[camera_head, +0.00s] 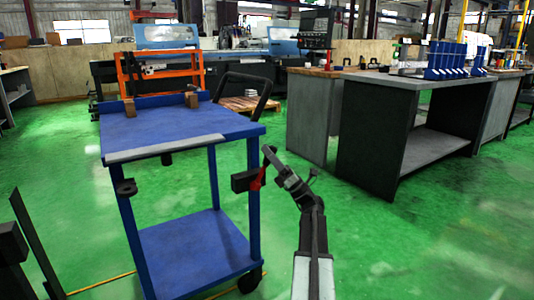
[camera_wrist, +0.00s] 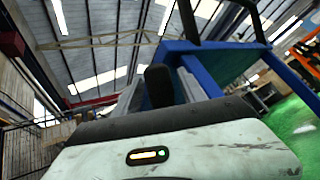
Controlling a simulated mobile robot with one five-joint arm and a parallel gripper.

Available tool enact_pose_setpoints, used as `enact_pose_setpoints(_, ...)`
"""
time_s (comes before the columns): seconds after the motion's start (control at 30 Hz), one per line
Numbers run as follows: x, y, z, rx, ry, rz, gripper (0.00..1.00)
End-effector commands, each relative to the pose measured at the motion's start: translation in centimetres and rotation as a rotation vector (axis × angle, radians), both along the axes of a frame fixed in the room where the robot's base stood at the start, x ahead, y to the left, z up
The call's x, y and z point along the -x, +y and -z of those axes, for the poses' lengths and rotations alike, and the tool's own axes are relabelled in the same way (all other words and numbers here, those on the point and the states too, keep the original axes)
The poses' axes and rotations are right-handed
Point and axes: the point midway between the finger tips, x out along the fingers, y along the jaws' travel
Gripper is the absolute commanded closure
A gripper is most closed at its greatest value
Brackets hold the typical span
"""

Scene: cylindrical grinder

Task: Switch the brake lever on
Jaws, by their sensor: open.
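The blue cart (camera_head: 180,128) stands at left centre in the head view. A red brake lever (camera_head: 258,180) sits beside a dark block (camera_head: 242,180) at the cart's right front leg, below the top. My gripper (camera_head: 272,165) is open, right at the lever's right side. Its dark finger rises just above the lever in the picture; I cannot tell whether it touches. In the wrist view my gripper's pale body fills the bottom, and the cart's blue frame (camera_wrist: 215,62) is close beyond.
A grey-topped workbench (camera_head: 400,78) stands at right, with blue holders (camera_head: 447,62) on it. An orange rack (camera_head: 160,72) and a wooden pallet (camera_head: 243,104) are behind the cart. The cart's black handle (camera_head: 246,78) juts up at its right. Green floor is clear between cart and bench.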

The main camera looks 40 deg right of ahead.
Motion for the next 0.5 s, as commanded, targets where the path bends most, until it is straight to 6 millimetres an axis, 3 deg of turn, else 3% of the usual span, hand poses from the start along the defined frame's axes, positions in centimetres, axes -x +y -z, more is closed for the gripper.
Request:
enact_pose_setpoints(0.03, 0.9, -0.4, 1.9, 0.000, 0.000, 0.004, 0.51)
enact_pose_setpoints(0.13, 2.7, -1.2, 3.9, 0.001, 0.001, 0.003, 0.51)
enact_pose_setpoints(0.2, 4.7, -2.1, 2.6, 0.002, -0.001, 0.005, 0.51)
enact_pose_setpoints(0.5, 11.2, -5.3, 2.5, 0.001, 0.001, 0.003, 0.51)
